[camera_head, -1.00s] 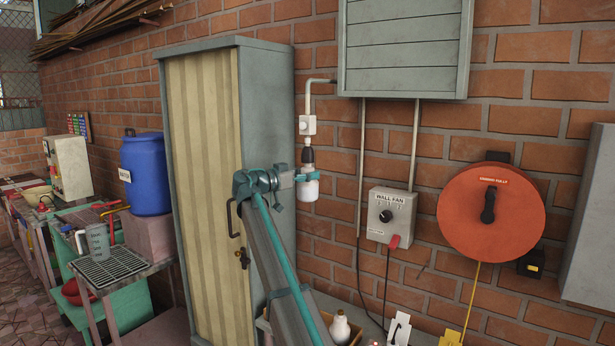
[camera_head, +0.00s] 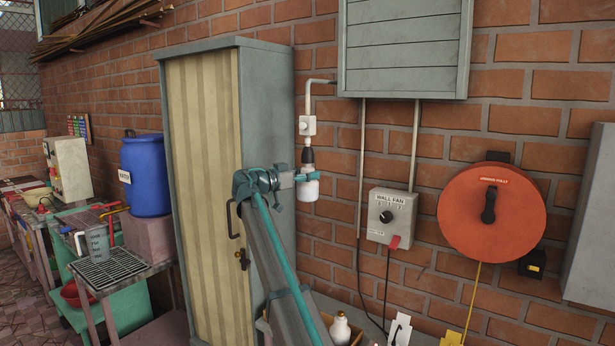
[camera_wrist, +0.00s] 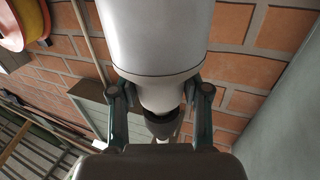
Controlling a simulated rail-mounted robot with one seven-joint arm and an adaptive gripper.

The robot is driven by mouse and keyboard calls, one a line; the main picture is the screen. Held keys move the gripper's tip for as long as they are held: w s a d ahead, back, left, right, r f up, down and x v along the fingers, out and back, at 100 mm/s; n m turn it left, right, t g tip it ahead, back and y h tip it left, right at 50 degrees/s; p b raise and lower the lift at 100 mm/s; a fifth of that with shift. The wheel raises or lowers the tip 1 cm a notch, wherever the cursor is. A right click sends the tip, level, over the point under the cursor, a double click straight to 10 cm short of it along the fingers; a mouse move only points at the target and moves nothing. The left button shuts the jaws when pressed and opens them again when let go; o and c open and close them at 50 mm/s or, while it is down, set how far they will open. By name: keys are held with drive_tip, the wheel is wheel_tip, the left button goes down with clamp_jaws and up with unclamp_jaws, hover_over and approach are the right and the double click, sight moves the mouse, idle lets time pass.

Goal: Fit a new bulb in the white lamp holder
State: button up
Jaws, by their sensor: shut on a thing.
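A white bulb (camera_head: 308,191) hangs base-up below a dark socket (camera_head: 308,157), which is on the white pipe fitting on the brick wall. My gripper (camera_head: 307,175) is shut on the bulb near its neck, just under the socket. In the wrist view the bulb (camera_wrist: 155,40) fills the top middle, with my gripper's fingers (camera_wrist: 158,92) on either side of its narrow end. The bulb's narrow end meets or lies very close to the dark socket (camera_wrist: 163,124). Whether its base is seated inside cannot be told.
A tall grey cabinet (camera_head: 266,130) stands close at left. A grey slatted box (camera_head: 402,45) is above right, and a wall fan switch box (camera_head: 391,217) is at right. A white bulb-like object (camera_head: 340,328) stands in a wooden tray below.

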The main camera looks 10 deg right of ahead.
drive_tip(key=shift+n+t+y+b, duration=0.6)
drive_tip(key=shift+n+t+b, duration=0.15)
drive_tip(key=shift+t, duration=0.35)
drive_tip(key=shift+r, duration=0.1)
drive_tip(key=shift+n+t+y, duration=0.3)
drive_tip(key=shift+n+t, duration=0.05)
drive_tip(key=shift+t, duration=0.05)
drive_tip(key=shift+r+n+t+y+b, duration=0.1)
drive_tip(key=shift+n+t+y+b, duration=0.55)
drive_tip(key=shift+t, duration=0.25)
drive_tip(key=o, duration=1.1)
drive_tip(key=shift+c, duration=0.2)
drive_tip(key=shift+o, duration=0.8)
drive_tip(key=shift+s, duration=0.1)
